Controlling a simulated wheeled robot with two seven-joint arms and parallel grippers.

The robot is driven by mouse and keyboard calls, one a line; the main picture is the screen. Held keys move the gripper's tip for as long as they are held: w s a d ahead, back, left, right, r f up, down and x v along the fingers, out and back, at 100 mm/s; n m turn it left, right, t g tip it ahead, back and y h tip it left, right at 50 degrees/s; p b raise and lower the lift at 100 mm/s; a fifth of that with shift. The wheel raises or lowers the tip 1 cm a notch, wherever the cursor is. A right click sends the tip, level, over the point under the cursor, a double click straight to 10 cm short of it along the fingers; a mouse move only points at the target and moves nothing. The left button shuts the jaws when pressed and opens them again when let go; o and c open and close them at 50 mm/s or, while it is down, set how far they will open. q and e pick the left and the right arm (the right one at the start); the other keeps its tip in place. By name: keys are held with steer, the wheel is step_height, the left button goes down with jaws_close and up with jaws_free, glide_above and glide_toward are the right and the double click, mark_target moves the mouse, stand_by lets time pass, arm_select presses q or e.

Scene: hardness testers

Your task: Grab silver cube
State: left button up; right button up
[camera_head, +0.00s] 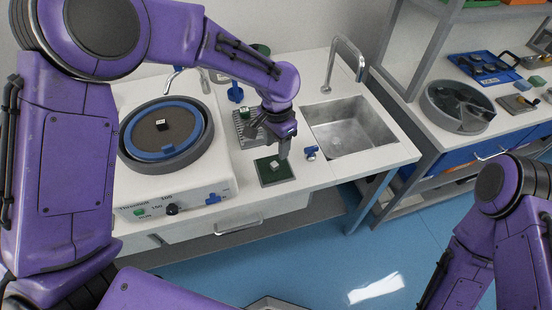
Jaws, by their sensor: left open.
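A small silver cube (274,164) sits on a dark green square mat (264,180) near the front edge of the white counter. My left gripper (282,150) hangs pointing down just above and beside the cube, open and apparently empty; the exact gap to the cube is hard to tell. Another small dark-and-light cube (162,125) sits on the round plate of the machine at the left. My right arm comes in at the lower right, but its gripper is out of view.
A grey slotted block (243,125) stands behind the mat. A blue-and-white valve-like item (311,153) is right of the mat. A metal sink (350,135) with a tall faucet (346,60) lies further right. The polishing machine (190,175) fills the left counter.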

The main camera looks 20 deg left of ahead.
mark_target(276, 163)
arm_select(q)
steer(key=shift+s+d+f, duration=0.1)
steer(key=shift+s+f, duration=0.3)
steer(key=shift+f, duration=0.45)
steer(key=f, duration=0.1)
steer(key=f+p, duration=0.1)
steer(key=f, duration=0.2)
steer(key=shift+w+f, duration=0.3)
steer(key=shift+w, duration=0.1)
steer(key=shift+f, duration=0.45)
steer(key=shift+s+r, duration=0.1)
steer(key=shift+s, duration=0.05)
steer(key=shift+c, duration=1.2)
jaws_close()
